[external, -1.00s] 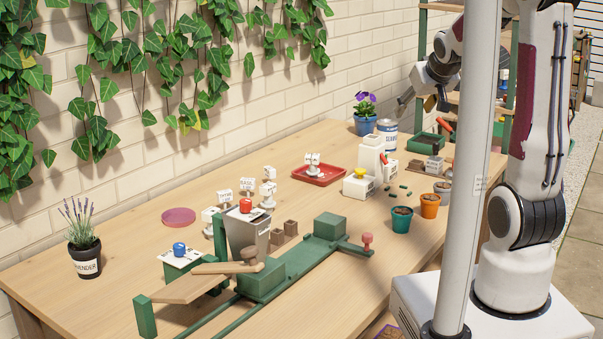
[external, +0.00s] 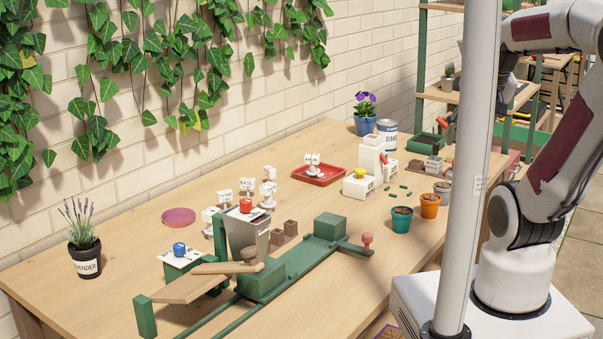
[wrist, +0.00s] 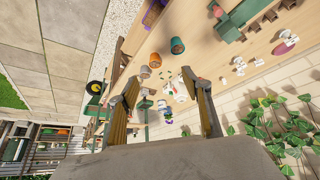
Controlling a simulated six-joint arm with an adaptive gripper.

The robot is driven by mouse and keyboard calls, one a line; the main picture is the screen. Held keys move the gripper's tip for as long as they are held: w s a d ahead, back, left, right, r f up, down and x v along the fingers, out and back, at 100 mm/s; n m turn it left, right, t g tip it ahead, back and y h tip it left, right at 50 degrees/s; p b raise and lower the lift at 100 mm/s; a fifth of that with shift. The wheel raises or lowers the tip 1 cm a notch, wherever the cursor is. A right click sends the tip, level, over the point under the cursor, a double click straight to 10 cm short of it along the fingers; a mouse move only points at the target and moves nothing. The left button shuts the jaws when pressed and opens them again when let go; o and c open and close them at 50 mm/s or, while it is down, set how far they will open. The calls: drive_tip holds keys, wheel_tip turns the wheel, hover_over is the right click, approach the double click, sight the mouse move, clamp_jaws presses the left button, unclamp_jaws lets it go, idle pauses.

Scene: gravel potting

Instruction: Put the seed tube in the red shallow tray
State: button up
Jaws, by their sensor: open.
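The red shallow tray (external: 325,181) lies on the table near the wall, with a small white labelled piece (external: 312,161) standing in it. I cannot single out the seed tube for sure. Several small dark green cylinders (external: 394,195) lie loose on the table right of the tray, beside a white device with a yellow top (external: 358,184). My gripper (wrist: 160,76) is open and empty in the wrist view, with its two fingers wide apart above the table's far right end.
Teal (external: 401,221) and orange (external: 430,207) pots stand near the table's front edge. A blue-and-white can (external: 387,132) and a dark green bin (external: 428,143) stand at the back right. A green bench fixture (external: 285,268) fills the front. A pale post (external: 470,170) crosses the view.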

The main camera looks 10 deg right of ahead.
drive_tip(key=s, duration=0.3)
drive_tip(key=shift+s+a+f+g, duration=0.1)
drive_tip(key=shift+s+f+g, duration=0.2)
drive_tip(key=shift+s+f, duration=0.1)
